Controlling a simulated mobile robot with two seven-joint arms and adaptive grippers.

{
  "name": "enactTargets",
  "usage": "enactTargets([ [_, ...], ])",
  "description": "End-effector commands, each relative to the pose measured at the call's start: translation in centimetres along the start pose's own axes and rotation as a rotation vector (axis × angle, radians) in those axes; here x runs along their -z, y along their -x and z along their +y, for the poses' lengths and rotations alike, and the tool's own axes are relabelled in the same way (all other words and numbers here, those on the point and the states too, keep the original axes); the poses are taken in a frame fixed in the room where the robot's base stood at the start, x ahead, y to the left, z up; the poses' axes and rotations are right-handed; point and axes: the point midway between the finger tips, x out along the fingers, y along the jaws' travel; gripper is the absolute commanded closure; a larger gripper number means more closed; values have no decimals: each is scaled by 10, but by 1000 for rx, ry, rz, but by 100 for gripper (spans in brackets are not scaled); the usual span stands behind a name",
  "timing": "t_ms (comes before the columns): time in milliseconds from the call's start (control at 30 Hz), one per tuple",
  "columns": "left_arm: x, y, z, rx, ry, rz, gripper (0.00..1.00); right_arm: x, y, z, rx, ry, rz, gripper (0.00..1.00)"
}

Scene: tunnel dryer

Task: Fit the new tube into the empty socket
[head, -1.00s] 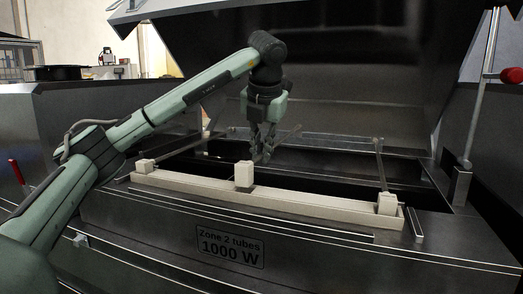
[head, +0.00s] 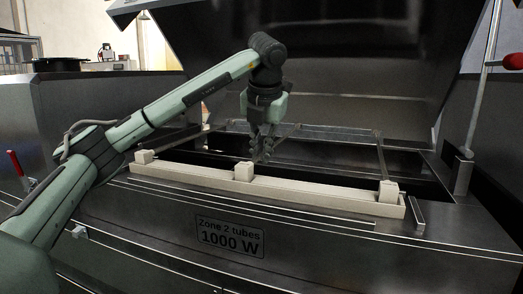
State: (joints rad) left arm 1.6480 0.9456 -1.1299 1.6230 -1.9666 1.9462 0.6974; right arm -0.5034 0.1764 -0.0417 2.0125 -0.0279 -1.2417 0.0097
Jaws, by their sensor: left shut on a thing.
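A cream rail (head: 310,199) runs along the near edge of the open dryer well. It carries a left holder block (head: 144,157), a middle holder block (head: 244,171) and a right holder block (head: 388,190). Thin dark bars run back from near the left and right blocks. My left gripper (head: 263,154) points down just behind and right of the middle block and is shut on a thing. The new tube cannot be made out clearly at its dark fingers. The opening of the empty socket cannot be made out. My right gripper is not in view.
The raised dark lid (head: 320,65) stands behind the well. A plate (head: 230,236) reading "Zone 2 tubes 1000 W" is on the front. A post with a red knob (head: 513,62) stands at the right. A red lever (head: 15,163) is at the left.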

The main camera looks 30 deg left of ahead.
Motion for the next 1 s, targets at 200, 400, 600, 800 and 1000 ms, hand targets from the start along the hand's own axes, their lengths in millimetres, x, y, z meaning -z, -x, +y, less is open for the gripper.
enactTargets([
  [200,1,-3,0,0,1,-1,83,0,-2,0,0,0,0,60],
  [400,1,-3,0,0,0,0,66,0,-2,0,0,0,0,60],
  [600,1,-3,-1,0,0,1,66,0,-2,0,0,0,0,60],
  [800,1,12,-1,1,-1,-1,66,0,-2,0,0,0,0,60],
  [1000,0,52,0,0,1,-7,66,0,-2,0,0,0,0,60],
])
